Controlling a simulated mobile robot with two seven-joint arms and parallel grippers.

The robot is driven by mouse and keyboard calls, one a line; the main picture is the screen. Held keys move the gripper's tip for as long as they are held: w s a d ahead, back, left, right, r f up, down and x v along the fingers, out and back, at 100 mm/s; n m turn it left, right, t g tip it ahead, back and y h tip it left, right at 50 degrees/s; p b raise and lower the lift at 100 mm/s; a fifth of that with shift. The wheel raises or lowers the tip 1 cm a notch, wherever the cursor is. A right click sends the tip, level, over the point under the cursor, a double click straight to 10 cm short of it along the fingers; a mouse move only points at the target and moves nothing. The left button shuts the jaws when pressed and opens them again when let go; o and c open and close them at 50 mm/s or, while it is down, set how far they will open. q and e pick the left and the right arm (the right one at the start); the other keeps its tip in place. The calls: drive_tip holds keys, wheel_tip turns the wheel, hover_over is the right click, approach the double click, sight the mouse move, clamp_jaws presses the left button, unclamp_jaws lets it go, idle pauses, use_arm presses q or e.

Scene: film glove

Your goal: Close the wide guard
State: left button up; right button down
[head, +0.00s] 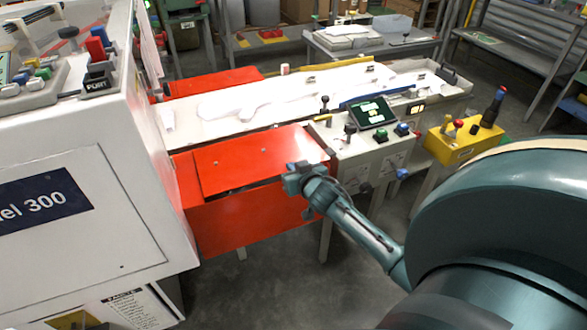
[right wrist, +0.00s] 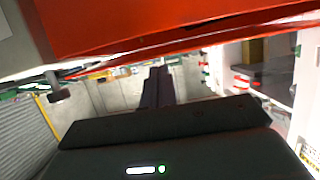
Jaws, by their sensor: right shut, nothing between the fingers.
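The wide guard (head: 265,155) is an orange-red panel on top of an orange-red box, between the white machine and the grey control panel. A dark gap runs below its front edge, so it looks slightly raised. My right gripper (head: 296,176) is at the guard's front right corner; I cannot tell if it touches. In the right wrist view, the shut, empty fingers (right wrist: 157,88) point away from the camera, below a large red surface (right wrist: 200,22). My left gripper is not in view.
The control panel (head: 372,150) with knobs and a screen stands just right of the guard. A white machine housing (head: 75,150) is at left. A second orange-red cover (head: 212,82) lies behind the white bed. A yellow control box (head: 455,146) is further right. Open floor (head: 270,285) lies in front.

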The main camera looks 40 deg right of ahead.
use_arm(q)
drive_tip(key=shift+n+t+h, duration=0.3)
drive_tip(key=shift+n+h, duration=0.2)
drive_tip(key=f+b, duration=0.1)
drive_tip(key=b, duration=0.1)
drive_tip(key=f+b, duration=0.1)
drive_tip(key=b, duration=0.2)
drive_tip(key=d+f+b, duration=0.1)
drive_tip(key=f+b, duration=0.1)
drive_tip(key=b, duration=0.1)
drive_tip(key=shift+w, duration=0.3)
use_arm(e)
drive_tip(key=f, duration=0.1)
drive_tip(key=f+t, duration=0.2)
drive_tip(key=shift+s+f+h, duration=0.25)
drive_tip(key=shift+f+h, duration=0.1)
drive_tip(key=shift+h, duration=0.05)
